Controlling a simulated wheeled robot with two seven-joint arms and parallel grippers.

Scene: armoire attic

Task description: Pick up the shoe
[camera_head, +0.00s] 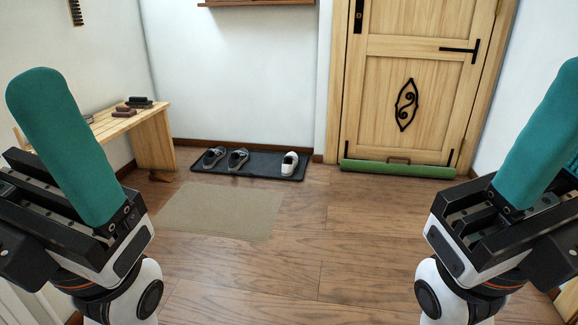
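Three shoes sit far ahead of me in a row on a dark mat (265,166) against the back wall. Two are dark grey, a left grey shoe (213,157) and a second grey shoe (238,159). A white shoe (290,163) stands apart near the mat's right end. My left gripper (66,145) is raised at the left, with teal padding showing. My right gripper (540,140) is raised at the right edge, also teal. Both are far from the shoes and touch none of them. The gap between the fingers cannot be seen on either.
A wooden bench (154,143) with several dark small items stands at the left wall. A beige rug (222,212) lies in front of the mat. A closed wooden door (405,60) has a green roll (397,169) along its base. The wooden floor between is clear.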

